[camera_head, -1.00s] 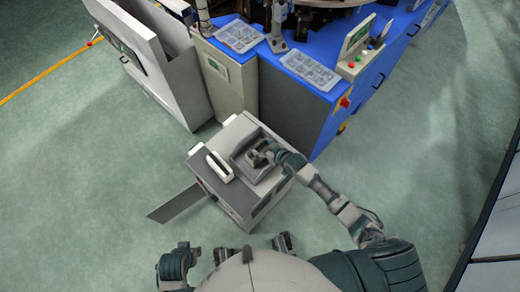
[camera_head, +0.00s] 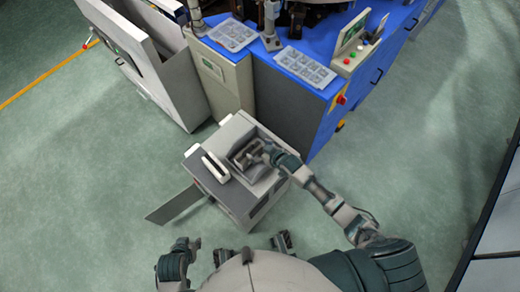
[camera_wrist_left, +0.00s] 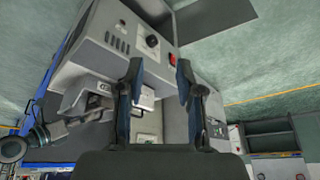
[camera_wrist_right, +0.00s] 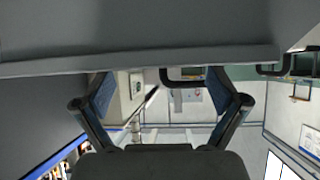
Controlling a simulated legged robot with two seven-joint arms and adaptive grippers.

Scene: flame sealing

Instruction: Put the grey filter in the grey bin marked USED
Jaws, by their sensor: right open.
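A grey box-shaped machine (camera_head: 233,200) stands on the floor in front of me in the head view, with a recess in its top. My right gripper (camera_head: 250,156) is open at this recess; its spread fingers also show in the right wrist view (camera_wrist_right: 160,80), under a broad grey surface. Nothing is clearly seen between them. My left gripper (camera_wrist_left: 160,85) is open and empty in the left wrist view, facing the machine's side with its knob and red switch. I cannot make out the grey filter or a bin marked USED.
A flat grey panel (camera_head: 173,204) juts from the machine's left side. A white handle (camera_head: 216,166) stands on its top. Behind are a blue workstation (camera_head: 325,120) with clear trays (camera_head: 306,66) and a grey cabinet (camera_head: 160,80). Green floor is free on both sides.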

